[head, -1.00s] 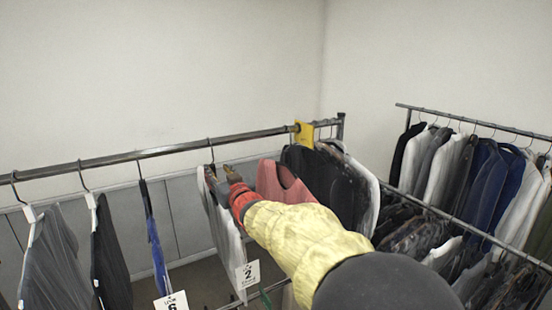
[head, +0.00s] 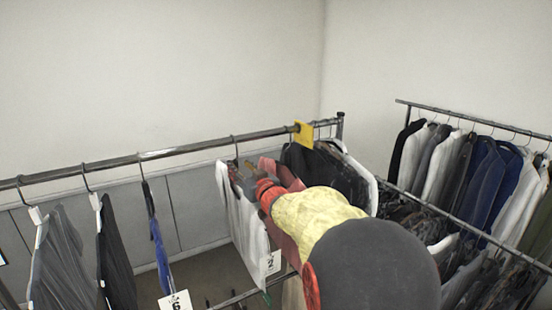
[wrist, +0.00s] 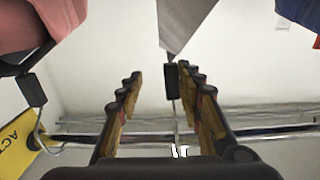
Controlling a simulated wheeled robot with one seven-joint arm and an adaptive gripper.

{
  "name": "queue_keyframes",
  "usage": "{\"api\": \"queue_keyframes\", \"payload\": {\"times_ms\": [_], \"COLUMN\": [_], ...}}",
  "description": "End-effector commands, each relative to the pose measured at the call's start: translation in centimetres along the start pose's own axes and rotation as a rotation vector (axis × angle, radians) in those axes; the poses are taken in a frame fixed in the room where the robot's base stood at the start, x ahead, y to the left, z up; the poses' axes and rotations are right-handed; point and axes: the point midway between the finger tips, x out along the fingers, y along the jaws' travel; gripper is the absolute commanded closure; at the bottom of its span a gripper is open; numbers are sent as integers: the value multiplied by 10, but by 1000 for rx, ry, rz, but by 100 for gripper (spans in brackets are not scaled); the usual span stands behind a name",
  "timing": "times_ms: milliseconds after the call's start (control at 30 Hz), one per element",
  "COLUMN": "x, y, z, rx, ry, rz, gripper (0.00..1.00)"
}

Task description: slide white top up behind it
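The white top (head: 243,222) hangs from the upper rail, with a tag marked 2 at its lower edge. It is just left of the pink top (head: 273,166), with a small gap between their hooks. My gripper (wrist: 162,88) has its fingers apart in the wrist view. The white top's hanger neck (wrist: 172,82) and hook stand between the fingers, closer to the right one; contact is unclear. The white top's pale cloth (wrist: 185,20) shows above.
A yellow divider card (head: 303,135) sits on the rail (head: 190,146), right of the pink top, among dark garments. Grey, black and blue garments (head: 160,255) hang spaced out at left. A second full rack (head: 480,125) stands at right. The rail left of the white top is free.

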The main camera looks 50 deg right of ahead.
Motion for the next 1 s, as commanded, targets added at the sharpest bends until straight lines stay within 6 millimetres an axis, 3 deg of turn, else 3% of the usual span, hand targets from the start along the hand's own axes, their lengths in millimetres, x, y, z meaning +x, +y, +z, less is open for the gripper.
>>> {"api": "queue_keyframes", "payload": {"times_ms": [1000], "x": [0], "y": [75], "z": [1], "rx": [0], "ry": [-2], "rz": [2], "gripper": [64]}}
